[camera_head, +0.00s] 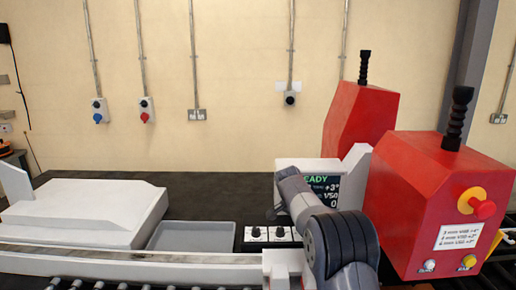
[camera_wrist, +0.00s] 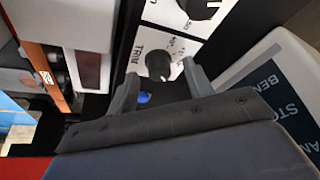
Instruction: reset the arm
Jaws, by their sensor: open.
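My gripper (camera_wrist: 160,72) is open in the wrist view, with one finger on either side of a black knob (camera_wrist: 158,64) on a white panel marked TRIM. I cannot tell whether the fingers touch the knob. A blue button (camera_wrist: 144,98) shows beside the left finger. In the head view my arm reaches from the lower right towards the control panel (camera_head: 267,234) with its dark knobs. My gripper is mostly hidden there behind the arm.
A screen (camera_head: 322,187) reading "READY" stands behind my arm. Red machine housings (camera_head: 440,190) with black levers rise at right, one with a red emergency button (camera_head: 484,209). A grey tray (camera_head: 192,236) and white block (camera_head: 85,208) lie left. The dark bench behind the tray is clear.

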